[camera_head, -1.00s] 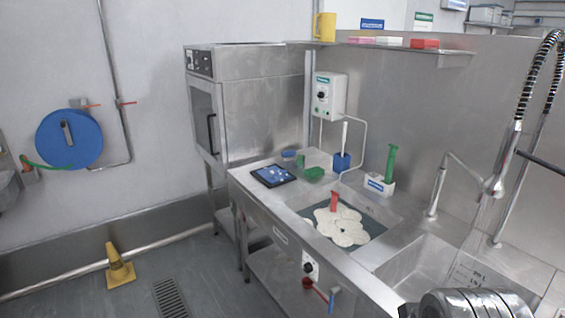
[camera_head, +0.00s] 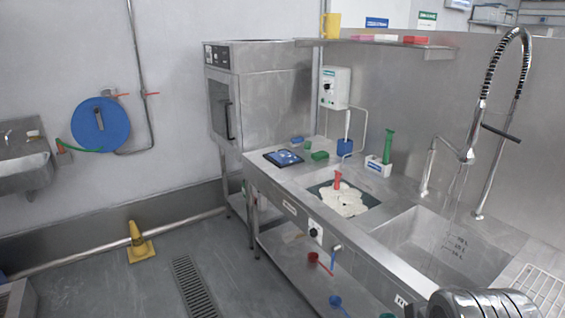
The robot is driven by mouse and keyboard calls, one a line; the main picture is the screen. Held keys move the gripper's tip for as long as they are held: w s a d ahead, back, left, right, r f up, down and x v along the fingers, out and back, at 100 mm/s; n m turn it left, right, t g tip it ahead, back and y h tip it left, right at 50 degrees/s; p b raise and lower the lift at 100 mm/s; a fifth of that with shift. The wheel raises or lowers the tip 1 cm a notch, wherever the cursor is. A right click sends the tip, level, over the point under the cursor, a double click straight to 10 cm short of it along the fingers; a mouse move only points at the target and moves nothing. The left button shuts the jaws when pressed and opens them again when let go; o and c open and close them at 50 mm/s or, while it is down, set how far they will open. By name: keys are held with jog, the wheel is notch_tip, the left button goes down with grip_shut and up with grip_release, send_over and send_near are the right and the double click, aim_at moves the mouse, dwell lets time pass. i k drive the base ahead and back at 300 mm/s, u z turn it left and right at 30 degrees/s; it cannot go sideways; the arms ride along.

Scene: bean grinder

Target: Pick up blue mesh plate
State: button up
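A dark flat plate with a blue and white patterned face (camera_head: 283,158) lies on the left end of the steel counter (camera_head: 275,182). It is the only blue plate-like thing I see; it is too small to tell if its face is mesh. Nothing of mine touches it. My gripper's fingers are not in view; only a ribbed metal part, probably of my arm, shows at the bottom right, far from the plate.
A green block (camera_head: 319,155) and blue block (camera_head: 297,139) lie near the plate. White pieces and a red item (camera_head: 337,180) occupy a recessed tray. A sink (camera_head: 425,235) and tall tap (camera_head: 463,152) stand right.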

aim_at(283, 154)
jog(key=u, duration=0.5)
jog(key=i, duration=0.8)
jog(key=u, duration=0.9)
jog(key=i, duration=2.15)
jog(key=z, duration=0.8)
jog(key=i, duration=0.9)
jog(key=z, duration=0.6)
